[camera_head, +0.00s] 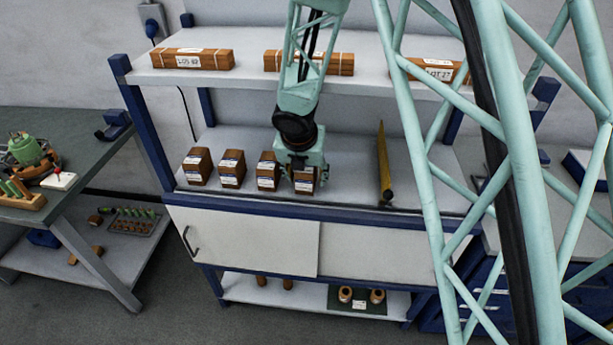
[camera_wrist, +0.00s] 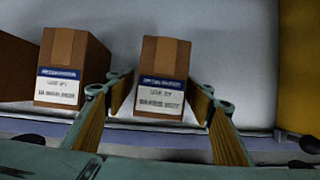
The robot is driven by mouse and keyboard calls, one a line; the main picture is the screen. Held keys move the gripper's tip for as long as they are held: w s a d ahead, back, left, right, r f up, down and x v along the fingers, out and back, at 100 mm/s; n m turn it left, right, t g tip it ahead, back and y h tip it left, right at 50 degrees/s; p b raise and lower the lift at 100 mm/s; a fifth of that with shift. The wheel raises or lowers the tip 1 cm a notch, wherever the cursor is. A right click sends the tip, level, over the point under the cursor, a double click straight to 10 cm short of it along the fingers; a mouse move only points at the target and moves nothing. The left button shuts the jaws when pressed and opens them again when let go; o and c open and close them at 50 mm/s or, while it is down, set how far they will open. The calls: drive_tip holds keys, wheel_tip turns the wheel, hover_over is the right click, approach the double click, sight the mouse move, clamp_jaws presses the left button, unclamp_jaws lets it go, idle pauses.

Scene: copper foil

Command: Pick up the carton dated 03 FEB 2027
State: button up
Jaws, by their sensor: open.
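Several brown cartons with blue-and-white labels stand in a row on the middle shelf (camera_head: 345,175). In the head view they are the far-left carton (camera_head: 197,167), the second carton (camera_head: 231,169), the third carton (camera_head: 267,171) and the rightmost carton (camera_head: 304,182). My gripper (camera_head: 303,172) is at the rightmost carton. In the wrist view my open gripper (camera_wrist: 164,108) has one finger on either side of the rightmost carton (camera_wrist: 162,80), with gaps beside it. The neighbouring carton (camera_wrist: 68,70) stands just left of the left finger. The label dates are too blurred to read.
A yellow upright panel (camera_head: 384,163) stands on the shelf to the right, and it also shows in the wrist view (camera_wrist: 298,70). Long brown bundles (camera_head: 192,59) lie on the upper shelf. Clear shelf lies between the rightmost carton and the panel.

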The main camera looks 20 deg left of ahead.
drive_tip(key=shift+c, duration=0.3)
drive_tip(key=c, duration=1)
drive_tip(key=shift+s+r, duration=0.1)
drive_tip(key=shift+r, duration=0.05)
drive_tip(key=shift+s+r, duration=0.55)
drive_tip(key=s+r, duration=0.2)
drive_tip(key=s, duration=0.2)
drive_tip(key=s+d+r, duration=0.1)
drive_tip(key=s+r, duration=0.1)
drive_tip(key=s, duration=0.2)
drive_tip(key=s+r, duration=0.2)
drive_tip(key=s, duration=0.2)
drive_tip(key=shift+s+d+r, duration=0.3)
drive_tip(key=shift+d, duration=0.05)
